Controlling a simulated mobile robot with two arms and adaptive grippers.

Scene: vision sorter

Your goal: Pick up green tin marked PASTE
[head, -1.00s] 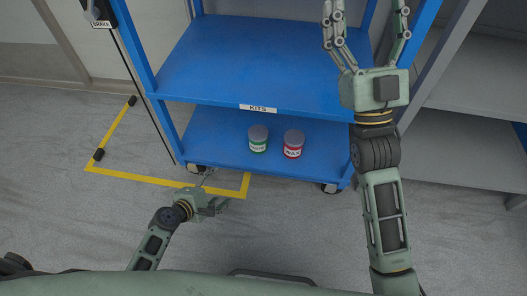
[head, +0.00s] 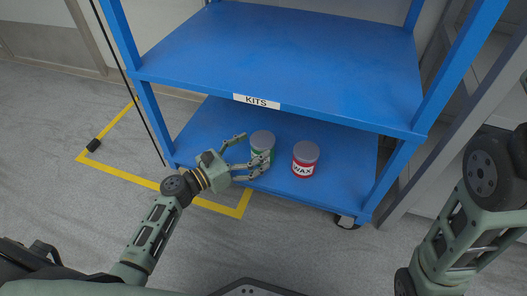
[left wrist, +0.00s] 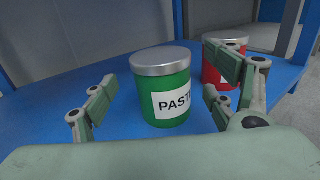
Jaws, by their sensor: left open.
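The green tin marked PASTE (head: 262,140) stands upright on the lower blue shelf of the cart, with a grey lid. It shows large in the left wrist view (left wrist: 161,85), its label partly readable as "PAST". My left gripper (head: 252,152) is open, its fingers on either side of the tin. In the left wrist view the fingers (left wrist: 160,105) spread left and right of the tin, with gaps visible. In the head view a finger covers part of the tin's front. My right arm shows at the right edge, but its gripper is out of view.
A red tin marked WAX (head: 304,160) stands just right of the green tin. The upper shelf (head: 280,55), labelled KITS, overhangs the lower shelf (head: 345,165). Blue cart posts rise on both sides. Yellow tape (head: 125,172) marks the floor at left.

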